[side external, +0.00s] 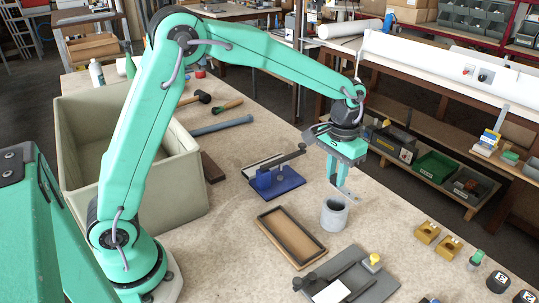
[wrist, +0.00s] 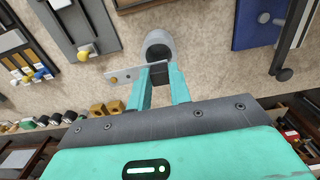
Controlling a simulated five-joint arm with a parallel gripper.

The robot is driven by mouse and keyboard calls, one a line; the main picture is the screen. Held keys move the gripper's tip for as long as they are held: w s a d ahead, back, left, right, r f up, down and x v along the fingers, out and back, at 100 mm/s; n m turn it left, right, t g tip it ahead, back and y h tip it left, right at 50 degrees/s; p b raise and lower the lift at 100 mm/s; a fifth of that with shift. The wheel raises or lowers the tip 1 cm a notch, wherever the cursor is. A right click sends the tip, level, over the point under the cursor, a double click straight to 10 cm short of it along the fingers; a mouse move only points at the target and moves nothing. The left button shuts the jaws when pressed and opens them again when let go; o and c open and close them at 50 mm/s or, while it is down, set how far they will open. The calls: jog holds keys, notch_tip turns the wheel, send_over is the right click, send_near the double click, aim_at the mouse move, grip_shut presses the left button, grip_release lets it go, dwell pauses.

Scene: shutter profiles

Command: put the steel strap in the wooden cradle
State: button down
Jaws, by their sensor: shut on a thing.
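The steel strap (wrist: 124,75) is a short, flat, light grey strip with a brass-coloured spot near its outer end. My gripper (wrist: 161,74) is shut on it, and the strap sticks out to the left in the wrist view. In the side view my gripper (side external: 341,181) holds the strap (side external: 347,192) above the bench, close over a grey cup. The wooden cradle (side external: 264,230) appears to be the shallow, dark-rimmed rectangular tray with a bare brown floor, left of and nearer than my gripper. Only its edge shows at the top of the wrist view.
The hollow grey cup (side external: 334,218) stands beside the cradle. A blue-based fixture with a lever (side external: 276,186) is behind, and a grey plate fixture with a yellow knob (side external: 352,281) is in front. Yellow blocks (side external: 427,232) lie right. A large beige bin (side external: 85,150) stands left.

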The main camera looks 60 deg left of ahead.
jog(key=s+d+f, duration=0.1)
jog(key=s+d, duration=0.1)
jog(key=s, duration=0.7)
jog(key=s+d+f, duration=0.1)
jog(key=s+d, duration=0.1)
jog(key=s, duration=0.7)
send_over(281, 226)
notch_tip(281, 226, down, 7)
jog(key=shift+r, duration=0.2)
jog(key=shift+f, duration=0.1)
jog(key=shift+d+f, duration=0.1)
jog(key=shift+f, duration=1.8)
jog(key=shift+f, duration=0.15)
jog(key=c, duration=1.3)
grip_release()
